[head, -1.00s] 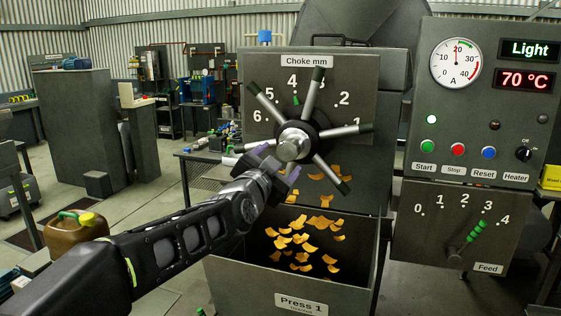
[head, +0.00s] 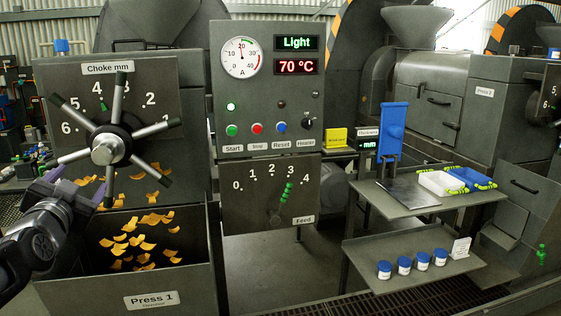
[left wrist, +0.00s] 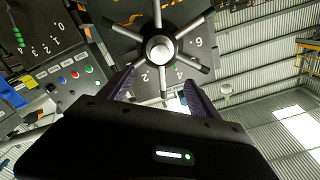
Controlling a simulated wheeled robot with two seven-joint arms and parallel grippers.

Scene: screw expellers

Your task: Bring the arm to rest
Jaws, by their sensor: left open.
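My left gripper (head: 82,190) is at the lower left of the head view, just below the hub of the choke handwheel (head: 108,148). Its purple fingers are apart with nothing between them. The left wrist view shows both fingers (left wrist: 158,92) spread, with the handwheel (left wrist: 159,47) beyond them. The wheel has a dark hub and several metal spokes with dark ends. I cannot tell whether a finger touches a spoke. My left arm (head: 38,238) reaches in from the left edge. My right gripper is not in view.
Press 1's bin (head: 140,290) below the wheel has orange flakes (head: 140,240) falling into it. The control panel (head: 267,85) reads Light and 70 °C. The feed lever (head: 283,205) is below it. A side table (head: 420,205) holds trays, with several blue-lidded jars (head: 404,265) on its lower shelf.

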